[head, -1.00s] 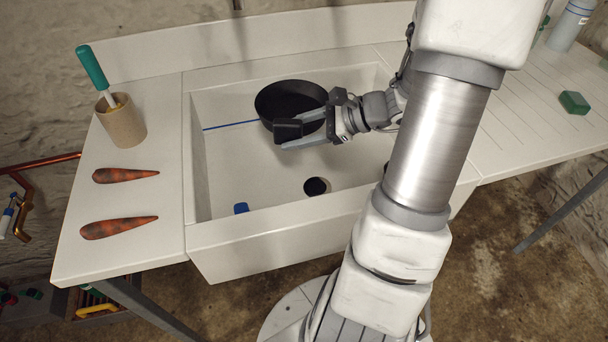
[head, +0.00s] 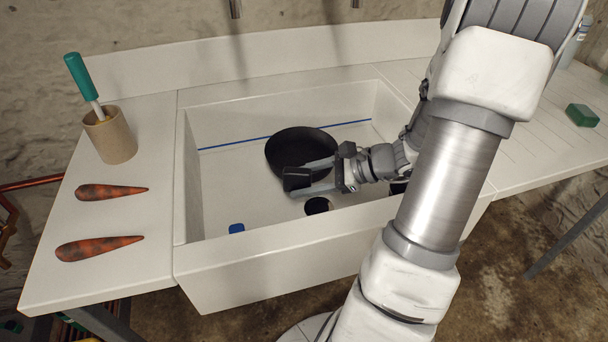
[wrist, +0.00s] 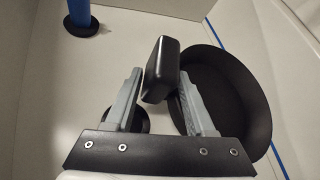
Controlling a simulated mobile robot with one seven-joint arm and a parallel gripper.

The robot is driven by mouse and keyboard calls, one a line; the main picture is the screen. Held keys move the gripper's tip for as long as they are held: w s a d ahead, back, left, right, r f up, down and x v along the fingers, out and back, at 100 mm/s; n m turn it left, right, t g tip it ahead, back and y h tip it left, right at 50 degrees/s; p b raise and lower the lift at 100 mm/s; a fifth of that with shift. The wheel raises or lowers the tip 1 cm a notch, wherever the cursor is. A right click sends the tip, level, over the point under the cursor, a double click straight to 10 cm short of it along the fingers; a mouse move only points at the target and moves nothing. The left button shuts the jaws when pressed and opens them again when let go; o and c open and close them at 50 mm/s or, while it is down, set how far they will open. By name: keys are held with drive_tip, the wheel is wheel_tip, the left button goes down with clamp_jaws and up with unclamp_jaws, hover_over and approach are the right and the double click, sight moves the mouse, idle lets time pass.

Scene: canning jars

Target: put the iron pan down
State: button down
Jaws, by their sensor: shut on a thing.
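The iron pan (head: 300,145) is black and round, inside the white sink (head: 225,270). It is tilted a little in the head view. My gripper (head: 311,178) is shut on the pan's thick black handle (head: 296,180), near the drain. In the wrist view the handle (wrist: 163,68) stands between my two grey fingers, and the pan's bowl (wrist: 235,85) is to their right. My fingers hide part of the bowl. I cannot tell whether the pan's underside touches the sink floor.
The drain (head: 317,205) is in front of the pan. A blue item (head: 237,228) stands near the sink's front left; the wrist view shows it as a blue post (wrist: 79,12) on a dark base. The left counter holds a cup (head: 110,137) and two reddish-brown tapered things (head: 100,248).

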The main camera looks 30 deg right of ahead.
wheel_tip(320, 180, down, 3)
drive_tip(key=shift+r+b, duration=0.2)
drive_tip(key=shift+b, duration=0.2)
drive_tip(key=shift+c, duration=1.2)
unclamp_jaws()
drive_tip(key=shift+f, duration=0.1)
drive_tip(key=shift+s+d+r, duration=0.15)
drive_tip(key=shift+d+r, duration=0.05)
drive_tip(key=shift+r, duration=0.15)
drive_tip(key=p+v, duration=0.4)
drive_tip(key=v, duration=0.7)
drive_tip(key=shift+s+d, duration=0.15)
drive_tip(key=shift+s, duration=0.05)
drive_tip(key=shift+r, duration=0.1)
